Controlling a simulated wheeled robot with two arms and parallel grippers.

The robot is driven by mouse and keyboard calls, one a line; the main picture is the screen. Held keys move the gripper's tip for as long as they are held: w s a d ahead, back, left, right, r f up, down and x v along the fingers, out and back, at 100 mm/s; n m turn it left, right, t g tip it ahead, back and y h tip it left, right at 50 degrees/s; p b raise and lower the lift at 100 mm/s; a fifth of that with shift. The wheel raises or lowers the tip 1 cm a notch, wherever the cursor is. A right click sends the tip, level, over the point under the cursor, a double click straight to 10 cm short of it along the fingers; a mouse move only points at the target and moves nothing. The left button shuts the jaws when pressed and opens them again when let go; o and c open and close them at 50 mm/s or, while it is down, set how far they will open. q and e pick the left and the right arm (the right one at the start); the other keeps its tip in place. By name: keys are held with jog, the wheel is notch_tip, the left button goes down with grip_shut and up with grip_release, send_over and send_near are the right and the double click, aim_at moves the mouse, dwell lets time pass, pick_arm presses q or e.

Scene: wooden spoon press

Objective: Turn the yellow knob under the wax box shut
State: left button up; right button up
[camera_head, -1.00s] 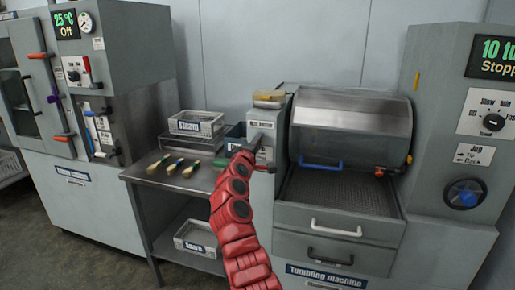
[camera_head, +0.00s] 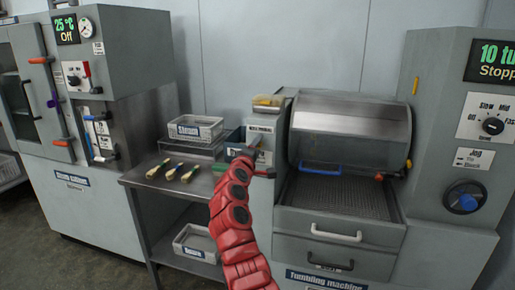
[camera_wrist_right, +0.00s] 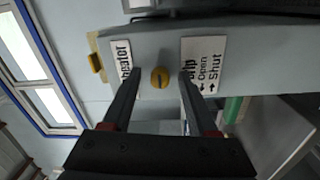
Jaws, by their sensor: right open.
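The yellow knob (camera_wrist_right: 159,77) is a small round knob with a dark slot, on a grey panel in the right wrist view. A sign with "Drip", "Open" and "Shut" arrows (camera_wrist_right: 203,64) is on its right, and a "heater" sign (camera_wrist_right: 122,66) on its left. My right gripper (camera_wrist_right: 159,84) is open, with one finger on each side of the knob; I cannot tell whether they touch it. In the head view my right gripper (camera_head: 254,148) is in front of the narrow grey wax unit (camera_head: 262,130), hiding the knob. My left gripper is not in view.
The tumbling machine (camera_head: 345,125) stands close on the right. A yellow block (camera_head: 268,101) lies on top of the wax unit.

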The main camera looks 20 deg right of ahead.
jog(key=v, duration=1.7)
jog(key=shift+p, duration=0.35)
jog(key=shift+a, duration=0.1)
